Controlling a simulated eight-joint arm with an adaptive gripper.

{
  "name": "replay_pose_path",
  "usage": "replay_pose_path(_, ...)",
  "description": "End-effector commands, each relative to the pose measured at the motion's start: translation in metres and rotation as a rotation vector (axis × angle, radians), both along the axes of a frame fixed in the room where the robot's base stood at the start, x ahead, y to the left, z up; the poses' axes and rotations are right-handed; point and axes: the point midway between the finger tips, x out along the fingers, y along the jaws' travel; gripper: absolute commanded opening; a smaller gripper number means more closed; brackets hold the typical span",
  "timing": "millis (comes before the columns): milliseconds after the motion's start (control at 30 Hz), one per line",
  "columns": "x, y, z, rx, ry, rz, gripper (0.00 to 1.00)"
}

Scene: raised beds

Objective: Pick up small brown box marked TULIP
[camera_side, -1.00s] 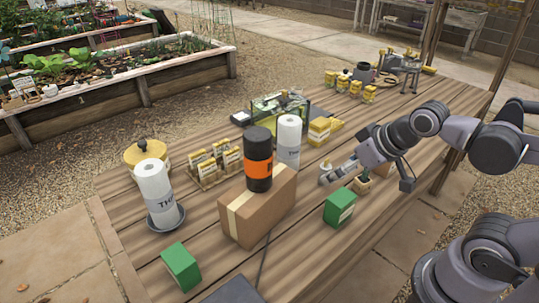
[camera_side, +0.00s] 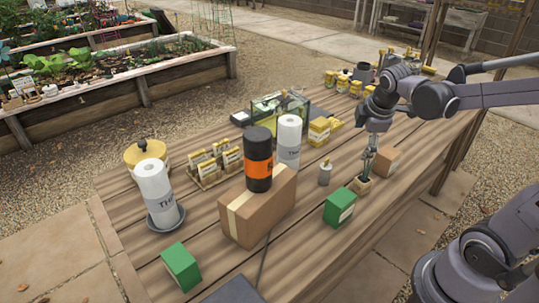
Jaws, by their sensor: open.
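A small brown box (camera_side: 386,163) sits at the right of the wooden table; I cannot read TULIP or any other marking on it. My gripper (camera_side: 368,157) points down just left of this box and above a small tan pot (camera_side: 361,185) with a green sprout. Its jaws are open, and no object is clearly held between them. The gripper and wrist are close to the box's left edge; I cannot tell whether they touch it.
A large taped brown carton (camera_side: 237,219) bears a black-and-orange canister (camera_side: 258,172). A green box (camera_side: 339,207) and a small grey bottle (camera_side: 325,173) stand near my gripper. Another green box (camera_side: 181,267) is at the front. White rolls (camera_side: 157,192) and yellow packets stand farther left and back.

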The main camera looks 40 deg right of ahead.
Motion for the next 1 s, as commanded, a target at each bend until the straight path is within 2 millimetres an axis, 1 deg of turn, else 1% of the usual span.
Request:
replay_pose_path(33, 0.003, -0.019, -0.005, -0.038, 0.053, 0.052, 0.83)
replay_pose_path(200, 0.001, -0.073, -0.023, -0.141, 0.253, 0.265, 0.83)
replay_pose_path(300, -0.004, -0.102, -0.035, -0.174, 0.362, 0.381, 0.83)
replay_pose_path(400, -0.009, -0.124, -0.045, -0.191, 0.447, 0.474, 0.83)
replay_pose_path(500, -0.013, -0.137, -0.052, -0.195, 0.503, 0.538, 0.83)
replay_pose_path(667, -0.016, -0.147, -0.06, -0.198, 0.537, 0.58, 0.83)
replay_pose_path(1000, -0.016, -0.162, -0.099, -0.198, 0.537, 0.58, 0.83)
